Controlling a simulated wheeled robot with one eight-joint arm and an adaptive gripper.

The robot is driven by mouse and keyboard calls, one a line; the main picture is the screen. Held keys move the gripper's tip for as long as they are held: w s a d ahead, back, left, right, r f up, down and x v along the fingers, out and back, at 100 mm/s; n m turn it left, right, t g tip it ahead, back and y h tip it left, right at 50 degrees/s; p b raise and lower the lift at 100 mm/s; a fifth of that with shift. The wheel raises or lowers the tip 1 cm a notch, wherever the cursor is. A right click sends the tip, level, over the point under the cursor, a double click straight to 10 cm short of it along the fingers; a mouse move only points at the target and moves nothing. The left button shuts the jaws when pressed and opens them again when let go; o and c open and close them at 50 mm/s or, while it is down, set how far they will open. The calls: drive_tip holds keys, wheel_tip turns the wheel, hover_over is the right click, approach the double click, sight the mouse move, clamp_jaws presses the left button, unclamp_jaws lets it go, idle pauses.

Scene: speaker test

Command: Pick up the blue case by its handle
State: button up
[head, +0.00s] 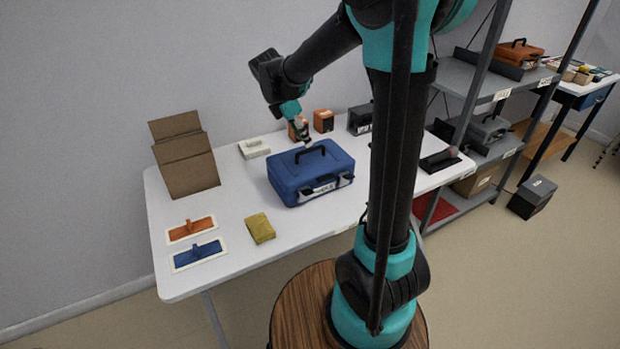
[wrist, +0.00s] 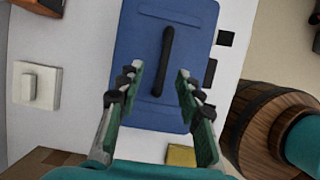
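The blue case (head: 312,172) lies flat on the white table, with a black handle (head: 310,151) standing up on its top. A label and light latches show on its front side. In the wrist view, the case (wrist: 140,50) fills the middle, and its handle (wrist: 163,62) runs lengthwise up the picture. My gripper (head: 307,143) is above the case, close to the handle. In the wrist view, my gripper (wrist: 160,72) is open, with one finger on each side of the handle's near end. Nothing is between the fingers that I can see them touching.
A grey shelf (head: 465,80) stands at the right.

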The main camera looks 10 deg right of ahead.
sight(310, 150)
drive_tip(key=shift+s+x, duration=0.15)
drive_tip(key=shift+x, duration=1.55)
drive_tip(key=shift+s+x, duration=0.1)
drive_tip(key=shift+x, duration=1.65)
clamp_jaws()
